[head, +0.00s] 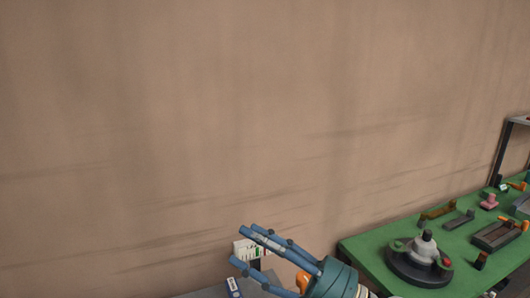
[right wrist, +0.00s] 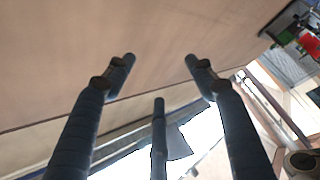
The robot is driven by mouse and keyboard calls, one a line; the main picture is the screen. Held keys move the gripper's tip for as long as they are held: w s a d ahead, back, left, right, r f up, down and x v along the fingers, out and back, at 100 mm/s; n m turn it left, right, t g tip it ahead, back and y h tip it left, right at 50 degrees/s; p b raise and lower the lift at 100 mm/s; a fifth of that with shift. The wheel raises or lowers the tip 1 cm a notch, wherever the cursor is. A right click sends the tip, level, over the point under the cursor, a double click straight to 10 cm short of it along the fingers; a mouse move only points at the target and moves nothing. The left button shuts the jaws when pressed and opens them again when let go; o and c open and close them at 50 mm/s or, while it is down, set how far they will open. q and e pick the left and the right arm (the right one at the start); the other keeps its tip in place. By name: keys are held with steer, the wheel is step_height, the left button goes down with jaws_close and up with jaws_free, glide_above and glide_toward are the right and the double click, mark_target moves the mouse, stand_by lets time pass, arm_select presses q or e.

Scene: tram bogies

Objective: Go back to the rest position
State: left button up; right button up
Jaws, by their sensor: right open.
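My right gripper (head: 240,246) shows at the bottom middle of the head view, its blue fingers pointing left and up. The fingers are spread open with nothing between them. In the right wrist view the open gripper (right wrist: 160,65) has its fingers apart before the brown wall. My left gripper is not in view.
A green table (head: 364,253) stands at the lower right with a round dark device (head: 418,268), a grey tray (head: 498,235) and small parts. A white box (head: 243,247) and a blue-and-white box (head: 234,287) lie behind my right gripper. A bare brown wall (head: 200,120) fills the background.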

steer(key=w+d+f+m+t+h, duration=0.2)
steer(key=w+d+m+t+h, duration=0.1)
steer(key=d+m+t+h, duration=0.4)
steer(key=w+d+f+m+t+h, duration=0.2)
steer(key=w+d+m+t+h, duration=0.15)
steer(key=d+m+h, duration=0.45)
steer(key=s+d+f+m+g+h, duration=0.2)
steer(key=s+d+f+m+h, duration=0.15)
steer(key=f, duration=0.45)
steer(key=s+d+f+m+g+h, duration=0.2)
steer(key=d+f+m+g, duration=0.15)
steer(key=f, duration=0.45)
steer(key=s+f+g+y, duration=0.1)
steer(key=s+f+g, duration=0.4)
steer(key=s+f, duration=0.6)
steer(key=s+f+g, duration=0.5)
steer(key=s+f, duration=0.2)
steer(key=s, duration=0.7)
step_height(320, 180, down, 26)
steer(key=s+g, duration=0.2)
steer(key=s+d+f, duration=0.1)
steer(key=s+f, duration=0.7)
steer(key=s+d+f+g, duration=0.1)
steer(key=s+d+f, duration=0.1)
steer(key=s+f, duration=0.7)
steer(key=shift+s+d, duration=0.25)
